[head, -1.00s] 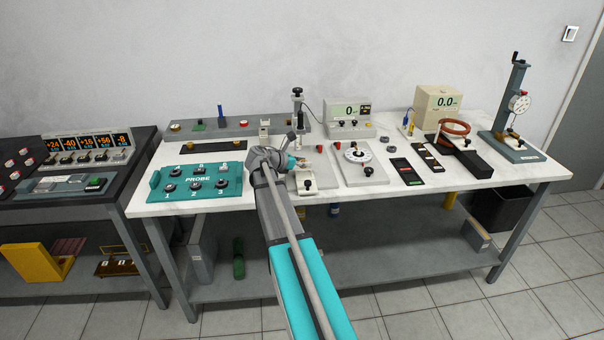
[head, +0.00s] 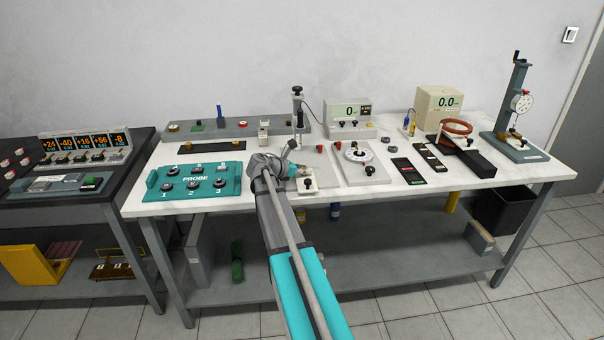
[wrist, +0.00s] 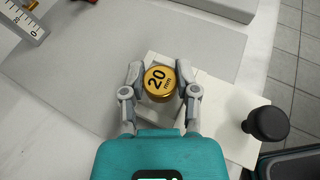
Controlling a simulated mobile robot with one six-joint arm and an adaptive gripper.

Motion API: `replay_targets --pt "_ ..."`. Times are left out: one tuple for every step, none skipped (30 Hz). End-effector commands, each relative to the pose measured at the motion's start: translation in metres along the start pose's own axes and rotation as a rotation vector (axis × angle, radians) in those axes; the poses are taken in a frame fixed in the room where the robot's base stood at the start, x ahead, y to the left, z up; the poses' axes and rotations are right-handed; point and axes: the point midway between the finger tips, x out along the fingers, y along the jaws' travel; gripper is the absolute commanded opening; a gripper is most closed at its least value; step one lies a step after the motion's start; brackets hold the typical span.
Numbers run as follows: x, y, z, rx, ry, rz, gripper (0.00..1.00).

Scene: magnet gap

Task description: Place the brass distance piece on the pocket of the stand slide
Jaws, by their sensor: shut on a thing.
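The brass distance piece (wrist: 159,84) is a short round disc with "20 mm" on its top face, seen in the wrist view. My gripper (wrist: 160,88) is shut on it, one finger on each side. A pale slide (wrist: 222,110) with a black knob (wrist: 267,122) lies below and to the right of the piece. The pocket is not clear to see, as the piece and fingers cover that area. I cannot tell whether the piece touches the slide. In the head view my gripper (head: 302,172) is just above the pale slide (head: 308,186), and the piece is hidden.
A grey base plate (wrist: 85,70) spreads around the slide. A ruler scale (wrist: 24,22) and a red part are at the top left of the wrist view. A teal probe tray (head: 232,172) stands left of my gripper, and a dial plate (head: 372,176) to the right.

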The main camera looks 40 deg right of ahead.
Motion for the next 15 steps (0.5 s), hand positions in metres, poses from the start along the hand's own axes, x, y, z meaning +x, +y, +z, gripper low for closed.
replay_targets --pt "-0.0003 0.0 0.0005 0.0 0.0 0.0 0.0" --pt "-0.0003 0.0 0.0006 0.0 0.0 0.0 0.0" --pt "-0.0003 0.0 0.0006 0.0 0.0 0.0 0.0" --pt "-0.0003 0.0 0.0006 0.0 0.0 0.0 0.0" --pt "-0.0003 0.0 0.0006 0.0 0.0 0.0 0.0" --pt "-0.0002 0.0 0.0004 0.0 0.0 0.0 0.0" --pt "0.0 0.0 -0.0001 0.0 0.0 0.0 0.0" --pt "0.0003 0.0 -0.0008 0.0 0.0 0.0 0.0" --pt "0.0007 0.0 -0.0019 0.0 0.0 0.0 0.0" --pt "0.001 0.0 -0.0027 0.0 0.0 0.0 0.0" --pt "0.0013 0.0 -0.0033 0.0 0.0 0.0 0.0" --pt "0.0008 0.0 -0.0021 0.0 0.0 0.0 0.47" --pt "0.0007 0.0 -0.002 0.0 0.0 0.0 0.53" --pt "0.0007 0.0 -0.002 0.0 0.0 0.0 0.58" --pt "0.0007 0.0 -0.002 0.0 0.0 0.0 0.66"
